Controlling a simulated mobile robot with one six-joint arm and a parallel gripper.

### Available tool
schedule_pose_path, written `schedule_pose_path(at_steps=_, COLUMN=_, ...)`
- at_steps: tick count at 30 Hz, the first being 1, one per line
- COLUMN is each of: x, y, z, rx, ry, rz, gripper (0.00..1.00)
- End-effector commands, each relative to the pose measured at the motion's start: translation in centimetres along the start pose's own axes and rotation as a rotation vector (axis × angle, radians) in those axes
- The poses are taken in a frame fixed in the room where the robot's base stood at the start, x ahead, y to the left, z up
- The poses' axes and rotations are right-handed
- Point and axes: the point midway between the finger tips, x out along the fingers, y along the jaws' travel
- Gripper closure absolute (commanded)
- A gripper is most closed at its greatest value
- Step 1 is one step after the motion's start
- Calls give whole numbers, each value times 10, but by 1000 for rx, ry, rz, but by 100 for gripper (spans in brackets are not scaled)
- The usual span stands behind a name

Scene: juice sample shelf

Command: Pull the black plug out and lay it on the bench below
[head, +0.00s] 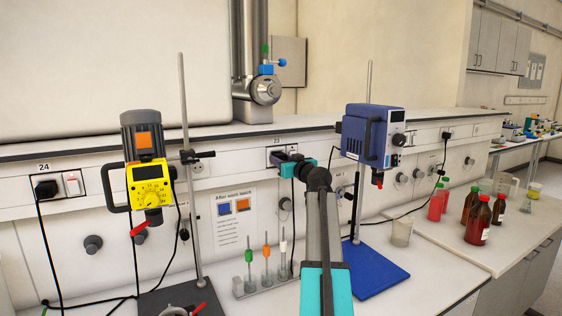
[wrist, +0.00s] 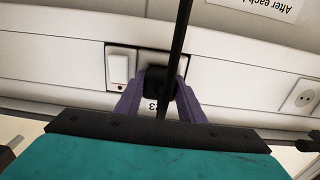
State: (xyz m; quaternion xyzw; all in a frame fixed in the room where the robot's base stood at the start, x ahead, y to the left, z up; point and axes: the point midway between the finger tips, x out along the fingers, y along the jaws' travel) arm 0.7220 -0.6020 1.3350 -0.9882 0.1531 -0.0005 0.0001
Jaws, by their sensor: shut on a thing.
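My gripper (head: 290,163) reaches the wall panel at socket 23, between the yellow and the blue stirrer. In the wrist view, which is upside down, its two purple fingers (wrist: 158,100) are shut on a black plug (wrist: 158,83), one on each side. The plug is at the socket plate; I cannot tell whether its pins are fully seated. Its black cable (wrist: 181,40) crosses in front of the gripper and hangs down in the head view. The plug is largely hidden by my gripper in the head view. The bench (head: 425,232) lies below the panel.
A rack with several coloured-cap tubes (head: 265,272) stands below my gripper. The yellow stirrer (head: 150,185) is left, the blue stirrer (head: 373,135) right. A beaker (head: 401,232) and brown bottles (head: 478,220) stand farther right. Another black plug (head: 46,189) is at socket 24.

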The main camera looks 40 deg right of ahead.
Motion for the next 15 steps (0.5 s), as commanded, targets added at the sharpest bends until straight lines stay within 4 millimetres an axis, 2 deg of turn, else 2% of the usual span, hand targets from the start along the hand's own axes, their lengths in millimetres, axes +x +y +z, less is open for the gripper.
schedule_pose_path(at_steps=15, x=-6, y=0, z=2, rx=0, ry=-2, rz=-1, gripper=95)
